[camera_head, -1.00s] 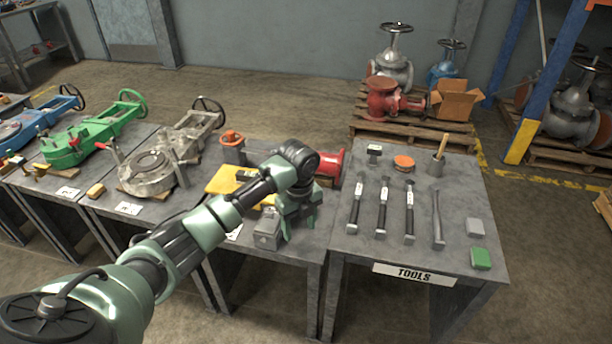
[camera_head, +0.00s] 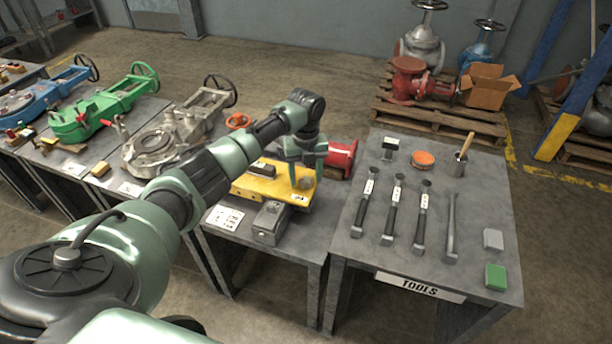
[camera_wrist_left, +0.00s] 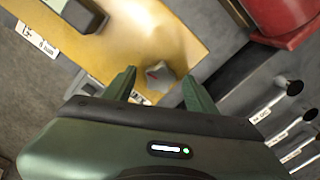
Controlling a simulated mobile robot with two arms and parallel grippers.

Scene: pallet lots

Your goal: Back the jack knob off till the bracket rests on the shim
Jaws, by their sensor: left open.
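The yellow bracket (camera_head: 262,188) lies on the left-hand steel bench, with a dark block on its top. A small grey knob (camera_head: 306,183), which looks like the jack knob, stands at its right end. In the left wrist view the knob (camera_wrist_left: 158,75) sits on the yellow surface (camera_wrist_left: 150,38), just beyond and between my fingertips. My left gripper (camera_head: 305,172) is open above that end, its fingers (camera_wrist_left: 160,88) spread to either side of the knob with gaps. I cannot make out the shim or any gap under the bracket. My right gripper is not in view.
A grey box (camera_head: 269,223) stands in front of the bracket. A red flanged part (camera_head: 342,157) lies close behind the gripper. Valves stand farther left.

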